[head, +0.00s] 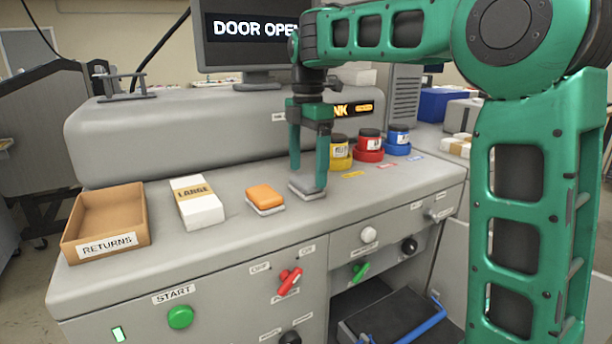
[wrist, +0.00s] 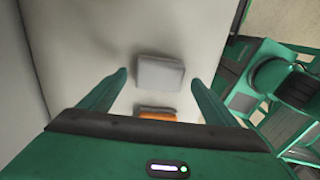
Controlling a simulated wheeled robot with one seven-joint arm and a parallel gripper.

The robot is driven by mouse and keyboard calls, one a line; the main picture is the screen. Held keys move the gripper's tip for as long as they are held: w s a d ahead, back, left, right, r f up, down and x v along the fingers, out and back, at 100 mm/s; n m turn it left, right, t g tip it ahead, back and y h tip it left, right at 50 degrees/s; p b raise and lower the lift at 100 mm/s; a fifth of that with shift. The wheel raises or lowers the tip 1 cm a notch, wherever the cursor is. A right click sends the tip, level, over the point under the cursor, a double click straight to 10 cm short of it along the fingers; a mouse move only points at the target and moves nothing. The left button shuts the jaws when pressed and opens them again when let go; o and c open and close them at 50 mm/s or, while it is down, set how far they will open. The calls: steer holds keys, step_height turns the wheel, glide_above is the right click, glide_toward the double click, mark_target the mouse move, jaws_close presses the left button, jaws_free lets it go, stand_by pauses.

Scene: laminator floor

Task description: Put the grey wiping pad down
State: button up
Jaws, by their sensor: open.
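The grey wiping pad (head: 308,190) lies on the grey machine top, just right of an orange pad. It also shows in the wrist view (wrist: 160,73), between and beyond the fingertips. My gripper (head: 307,183) points down over the grey pad in the head view, with its two green fingers apart, one on each side of the pad. In the wrist view the fingers (wrist: 158,78) are spread wide with a clear gap to the pad on both sides.
The orange pad (head: 265,198) is close on the left. Further left are a white LARGE packet (head: 205,212) and a RETURNS tray (head: 72,228). Yellow (head: 340,160), red (head: 369,154) and blue (head: 397,147) pots stand to the right. The front strip of the top is clear.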

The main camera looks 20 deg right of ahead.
mark_target(308, 179)
step_height(308, 179, up, 10)
steer(key=s+d+f+m, duration=1.2)
steer(key=s+d+m, duration=0.1)
steer(key=s+d, duration=0.15)
steer(key=s+d+f+m, duration=0.3)
steer(key=s+f+m, duration=1)
steer(key=s, duration=0.7)
step_height(308, 179, down, 3)
steer(key=shift+r+m, duration=0.15)
steer(key=shift+m, duration=0.15)
steer(key=shift+w+f, duration=0.2)
steer(key=shift+w, duration=0.45)
